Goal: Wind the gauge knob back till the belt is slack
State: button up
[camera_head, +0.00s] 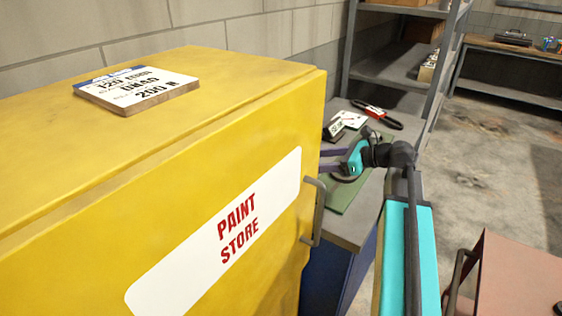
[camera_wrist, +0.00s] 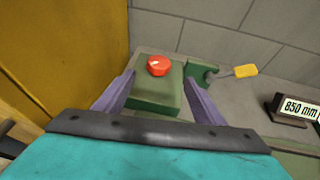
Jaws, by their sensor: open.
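In the wrist view a red knob (camera_wrist: 158,66) sits on top of a green block (camera_wrist: 142,101), which I take to be the gauge. My gripper (camera_wrist: 160,80) is open, its two purple fingers apart on either side of the block. The knob is near the fingertips, between their lines; I cannot tell whether anything touches. In the head view my gripper (camera_head: 322,162) reaches over the bench behind the yellow cabinet, which hides the knob. A dark belt-like loop with a red and white band (camera_head: 378,114) lies at the back of the bench. No belt on the gauge can be made out.
A smaller green block (camera_wrist: 201,74) with a yellow-ended lever (camera_wrist: 245,70) stands right of the knob. An 850 mm sign (camera_wrist: 292,109) is further right. The yellow paint cabinet (camera_head: 240,150) stands close to the left. Shelving (camera_head: 385,68) rises behind the bench.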

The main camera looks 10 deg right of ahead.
jog(key=shift+a, duration=0.1)
jog(key=p+x, duration=0.2)
jog(key=x, duration=1.1)
jog(key=shift+w+a+f, duration=0.15)
jog(key=shift+a+f, duration=0.05)
jog(key=shift+a, duration=0.05)
jog(key=shift+c, duration=0.2)
jog(key=c, duration=1)
